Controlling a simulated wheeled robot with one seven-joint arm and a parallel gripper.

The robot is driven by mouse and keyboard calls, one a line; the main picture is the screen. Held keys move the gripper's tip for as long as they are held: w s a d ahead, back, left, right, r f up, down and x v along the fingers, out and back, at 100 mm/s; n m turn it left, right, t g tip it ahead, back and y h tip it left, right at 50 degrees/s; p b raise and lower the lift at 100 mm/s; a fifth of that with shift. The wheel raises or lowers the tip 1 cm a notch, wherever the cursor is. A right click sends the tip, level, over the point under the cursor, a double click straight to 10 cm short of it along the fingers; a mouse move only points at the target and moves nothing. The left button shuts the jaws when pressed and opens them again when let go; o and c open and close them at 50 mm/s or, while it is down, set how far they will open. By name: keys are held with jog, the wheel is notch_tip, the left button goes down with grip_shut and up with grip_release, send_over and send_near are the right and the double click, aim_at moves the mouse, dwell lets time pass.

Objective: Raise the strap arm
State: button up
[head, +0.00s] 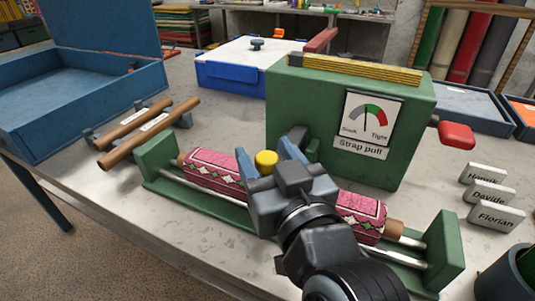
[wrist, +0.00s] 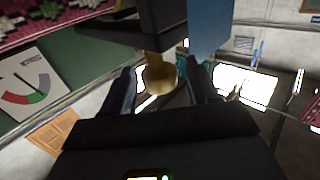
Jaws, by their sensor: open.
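A yellow round knob (head: 266,160) stands over the rolled pink rug (head: 210,171), in front of the green machine (head: 400,165). It looks like part of the strap arm, most of which is hidden behind my gripper. My gripper (head: 268,158) is open, with one finger on each side of the knob. In the wrist view the knob (wrist: 160,78) shows between the dark fingertips, with gaps at its sides. A dark block (wrist: 150,25) and a blue strap-like piece (wrist: 210,25) lie just past it. The dial (head: 372,120) needle points near the middle, between Slack and Tight.
The rug lies on metal rollers in a green frame (head: 448,255). A red handle (head: 457,135) sticks out of the machine's right side. Name blocks (head: 497,214) stand at right. Brown rods (head: 150,132) and a blue tray (head: 75,105) are at left.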

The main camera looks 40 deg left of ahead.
grip_shut()
dwell(0.6)
